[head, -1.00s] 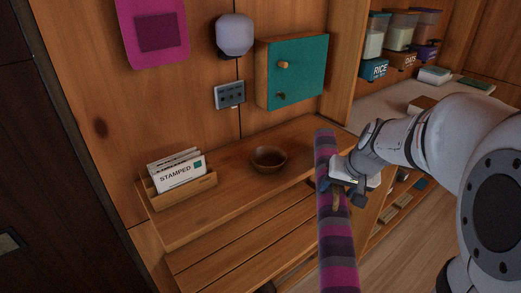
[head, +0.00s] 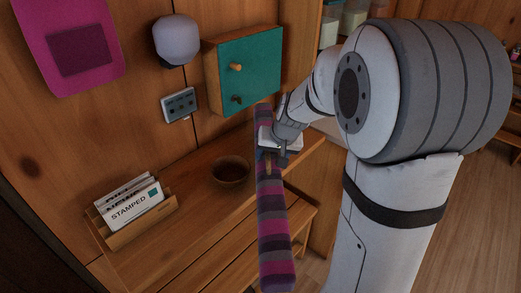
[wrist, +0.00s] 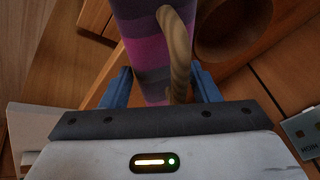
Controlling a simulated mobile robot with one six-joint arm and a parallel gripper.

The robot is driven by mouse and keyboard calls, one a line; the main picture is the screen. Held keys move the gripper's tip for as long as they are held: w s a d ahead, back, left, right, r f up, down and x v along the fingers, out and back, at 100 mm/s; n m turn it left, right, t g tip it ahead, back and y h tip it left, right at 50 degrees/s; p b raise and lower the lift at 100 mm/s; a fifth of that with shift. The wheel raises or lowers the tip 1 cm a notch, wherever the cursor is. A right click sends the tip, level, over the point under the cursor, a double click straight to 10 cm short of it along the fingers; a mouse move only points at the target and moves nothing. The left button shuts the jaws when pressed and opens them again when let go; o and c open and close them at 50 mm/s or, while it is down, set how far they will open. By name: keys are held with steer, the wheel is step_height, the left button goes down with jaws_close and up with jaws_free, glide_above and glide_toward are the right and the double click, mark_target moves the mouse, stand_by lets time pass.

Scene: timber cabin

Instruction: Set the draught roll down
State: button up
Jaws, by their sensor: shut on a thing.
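The draught roll (head: 273,217) is a long striped cloth tube in magenta, purple and grey. It hangs in my gripper (head: 270,156), its length running from near the teal cabinet down to the bottom of the head view. In the wrist view my gripper (wrist: 160,88) is shut on the draught roll (wrist: 148,55), with a blue finger on each side. A tan loop handle (wrist: 177,50) on the roll shows between the fingers. In the head view the roll overlaps the wooden bench; I cannot tell whether it touches it.
A wooden bowl (head: 230,171) and a letter rack (head: 150,227) with stamped cards stand on the wooden shelf (head: 190,200). A teal wall cabinet (head: 250,70), a small switch panel (head: 180,105) and a lamp (head: 177,40) are on the wall. Open floor (head: 455,240) lies to the right.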

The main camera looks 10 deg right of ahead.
steer(key=shift+w+a+r, duration=0.15)
steer(key=shift+w+a, duration=0.05)
steer(key=shift+w, duration=0.2)
steer(key=b+x, duration=0.1)
steer(key=x, duration=0.1)
steer(key=b+x, duration=0.1)
steer(key=shift+d+f, duration=0.1)
steer(key=shift+f, duration=0.35)
steer(key=shift+s+f, duration=0.1)
steer(key=shift+s, duration=0.1)
steer(key=o, duration=1.4)
